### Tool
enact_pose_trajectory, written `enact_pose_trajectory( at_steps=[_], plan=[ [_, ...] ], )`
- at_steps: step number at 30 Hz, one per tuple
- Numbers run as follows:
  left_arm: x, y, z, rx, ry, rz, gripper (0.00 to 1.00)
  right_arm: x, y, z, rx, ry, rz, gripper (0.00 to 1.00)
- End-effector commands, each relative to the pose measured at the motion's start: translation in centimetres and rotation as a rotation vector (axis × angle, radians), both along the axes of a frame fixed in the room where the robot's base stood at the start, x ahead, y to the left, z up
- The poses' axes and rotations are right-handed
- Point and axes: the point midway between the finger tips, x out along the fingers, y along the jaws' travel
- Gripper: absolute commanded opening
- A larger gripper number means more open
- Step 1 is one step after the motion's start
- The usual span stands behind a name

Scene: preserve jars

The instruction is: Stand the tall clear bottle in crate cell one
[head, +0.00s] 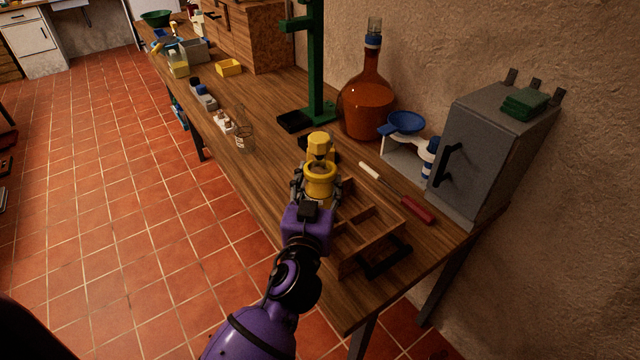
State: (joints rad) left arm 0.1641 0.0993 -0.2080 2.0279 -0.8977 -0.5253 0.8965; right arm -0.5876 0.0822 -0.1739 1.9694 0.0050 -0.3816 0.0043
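The tall clear bottle (243,137) appears to be the thin, see-through glass shape standing near the table's left edge. The wooden crate (385,241) with open-topped cells sits at the near end; no cell number is readable. My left gripper (319,180) is at the crate's far left corner, well right of the bottle. Its fingers close on both sides of a yellow ring-topped object (320,174), whose lower part is hidden. A yellow knob-like top (319,143) shows just behind it. My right gripper is out of view.
A screwdriver (415,207), a blue-topped scale (405,124), a grey cabinet (488,150) and an amber flask (366,110) are right of the gripper. A green stand (316,60) rises behind. Small items (222,121) line the left edge. Table between bottle and gripper is mostly clear.

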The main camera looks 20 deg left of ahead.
Motion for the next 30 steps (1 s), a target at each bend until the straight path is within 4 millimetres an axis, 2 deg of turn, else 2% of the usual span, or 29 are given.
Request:
enact_pose_trajectory(
  at_steps=[7, 12, 13, 17, 28, 30],
  plan=[
    [0.07, -0.07, 0.53, 0.001, -0.012, -0.002, 0.00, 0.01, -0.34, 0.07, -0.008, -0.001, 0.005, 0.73],
    [0.05, -0.08, -0.02, -0.001, -0.008, -0.002, 0.00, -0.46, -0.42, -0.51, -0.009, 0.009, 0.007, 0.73],
    [0.01, -0.01, -0.30, -0.001, -0.002, 0.000, 0.52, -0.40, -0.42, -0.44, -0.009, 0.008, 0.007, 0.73],
    [0.02, -0.01, -0.18, -0.001, -0.003, 0.000, 0.68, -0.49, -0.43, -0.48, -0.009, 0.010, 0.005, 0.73],
    [0.04, 0.01, 0.30, 0.002, -0.005, 0.000, 0.68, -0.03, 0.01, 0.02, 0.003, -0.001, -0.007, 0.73],
    [-0.68, -0.11, -0.06, -0.001, -0.001, 0.000, 0.68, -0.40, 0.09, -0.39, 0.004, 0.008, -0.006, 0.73]
  ],
)
